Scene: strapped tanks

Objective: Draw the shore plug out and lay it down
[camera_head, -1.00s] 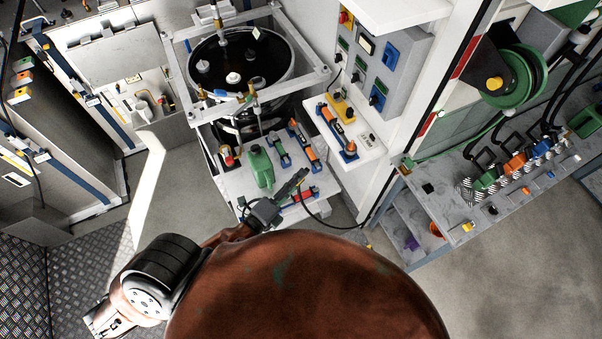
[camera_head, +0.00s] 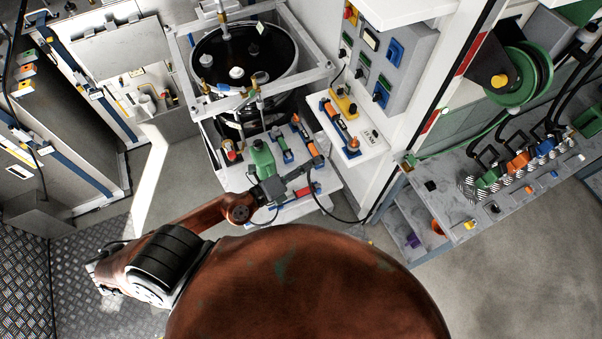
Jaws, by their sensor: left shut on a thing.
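My left gripper (camera_head: 302,172) is shut on the dark shore plug, over the white tabletop (camera_head: 287,214) in front of the tank. The plug is small and mostly hidden by the jaws. A black cable (camera_head: 326,208) hangs from the jaw end and loops right toward the white post. The grey panel (camera_head: 406,48) with coloured sockets and switches is on the wall at upper right, apart from the gripper. I cannot tell whether the plug touches the tabletop. My right gripper is not in view.
The strapped black tank (camera_head: 240,62) rises behind. A white shelf (camera_head: 372,146) with fittings juts out at right.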

